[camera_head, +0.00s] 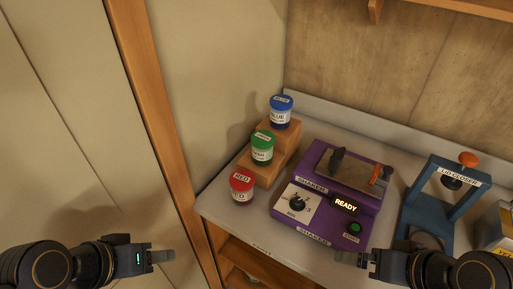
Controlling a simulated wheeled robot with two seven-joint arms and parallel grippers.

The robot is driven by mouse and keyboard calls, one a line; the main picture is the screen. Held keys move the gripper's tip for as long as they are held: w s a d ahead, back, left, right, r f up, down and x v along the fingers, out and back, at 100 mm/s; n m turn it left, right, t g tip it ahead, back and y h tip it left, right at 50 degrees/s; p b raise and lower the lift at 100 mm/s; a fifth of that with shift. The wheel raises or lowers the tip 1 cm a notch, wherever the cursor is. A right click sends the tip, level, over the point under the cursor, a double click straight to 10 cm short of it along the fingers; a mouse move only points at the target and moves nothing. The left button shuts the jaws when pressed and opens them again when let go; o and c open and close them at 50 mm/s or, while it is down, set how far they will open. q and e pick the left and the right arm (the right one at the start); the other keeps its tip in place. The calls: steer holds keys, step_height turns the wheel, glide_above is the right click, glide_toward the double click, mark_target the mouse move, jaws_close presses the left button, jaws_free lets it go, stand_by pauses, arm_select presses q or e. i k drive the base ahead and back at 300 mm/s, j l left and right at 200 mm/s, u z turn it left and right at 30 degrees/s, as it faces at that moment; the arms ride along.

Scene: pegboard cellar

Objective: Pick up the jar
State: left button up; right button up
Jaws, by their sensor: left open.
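Three labelled jars stand at the left end of the bench. The red-lidded jar (241,187) is lowest, on the bench top. The green-lidded jar (262,148) stands on a lower wooden step and the blue-lidded jar (281,112) on the higher step behind. All are upright. My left gripper (168,256) is open and empty at the lower left, in front of the bench and apart from the jars. My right gripper (342,257) is at the lower right, near the bench's front edge and apart from the jars; its finger gap does not show clearly.
A wooden stepped stand (287,140) bears two jars. A purple shaker (318,228) reading READY stands right of the jars. A blue lid closer (440,200) is farther right. The grey bench top (221,203) is bare around the red jar. A wooden post (160,120) rises at left.

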mark_target(261, 157)
steer(key=k+l+u, duration=0.1)
steer(key=u, duration=0.3)
steer(key=k+l+u, duration=0.1)
steer(key=u, duration=0.35)
steer(key=k+u, duration=0.15)
steer(key=u, duration=0.25)
